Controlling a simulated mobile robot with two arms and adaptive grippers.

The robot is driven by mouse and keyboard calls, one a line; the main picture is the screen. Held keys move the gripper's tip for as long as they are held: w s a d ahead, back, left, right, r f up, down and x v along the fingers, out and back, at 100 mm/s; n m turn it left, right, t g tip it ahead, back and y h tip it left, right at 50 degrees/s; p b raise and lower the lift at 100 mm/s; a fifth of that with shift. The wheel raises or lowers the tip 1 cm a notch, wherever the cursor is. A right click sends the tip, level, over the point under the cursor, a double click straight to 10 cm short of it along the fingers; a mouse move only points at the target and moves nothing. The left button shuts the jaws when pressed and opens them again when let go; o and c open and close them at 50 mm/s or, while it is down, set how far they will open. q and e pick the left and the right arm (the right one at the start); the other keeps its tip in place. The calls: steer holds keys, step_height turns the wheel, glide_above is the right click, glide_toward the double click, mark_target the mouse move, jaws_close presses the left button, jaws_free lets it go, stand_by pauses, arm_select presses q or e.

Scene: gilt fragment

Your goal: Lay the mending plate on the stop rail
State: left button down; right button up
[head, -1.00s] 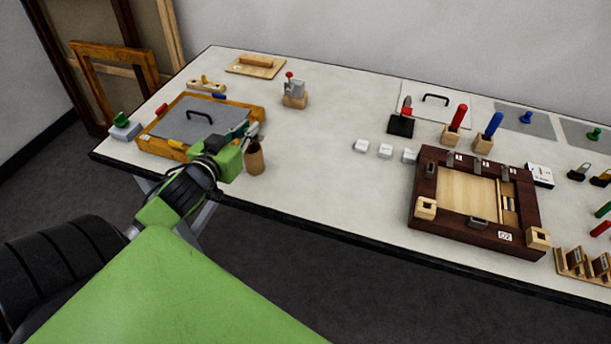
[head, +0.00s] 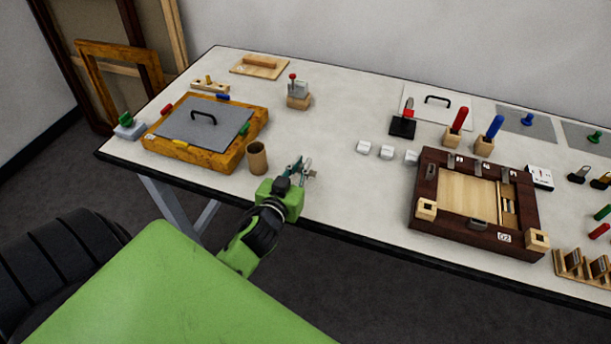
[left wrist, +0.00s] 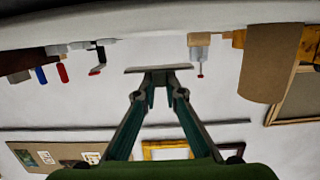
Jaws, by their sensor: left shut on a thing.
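My left gripper (head: 303,170) is over the front part of the table, right of a brown cup, with its fingers closed together. In the left wrist view the two fingers (left wrist: 158,78) meet on a thin, flat grey strip, which looks like the mending plate (left wrist: 135,69). The strip lies crosswise at the fingertips. In the head view the strip is too small to make out clearly at the fingers. I cannot tell for certain which part is the stop rail. My right gripper is not in view.
The brown cup (head: 257,159) stands close left of my gripper, beside the orange framed tray (head: 213,161). A dark wooden frame (head: 424,190) with metal clips lies to the right.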

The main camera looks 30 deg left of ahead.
arm_select(q)
steer(key=f, duration=0.1)
steer(key=d+f, duration=0.1)
steer(key=f, duration=0.1)
steer(key=shift+w+f, duration=0.1)
steer(key=shift+w, duration=0.05)
steer(key=shift+f, duration=0.35)
steer(key=shift+f, duration=0.1)
steer(key=c, duration=2.1)
jaws_free()
steer(key=shift+c, duration=0.2)
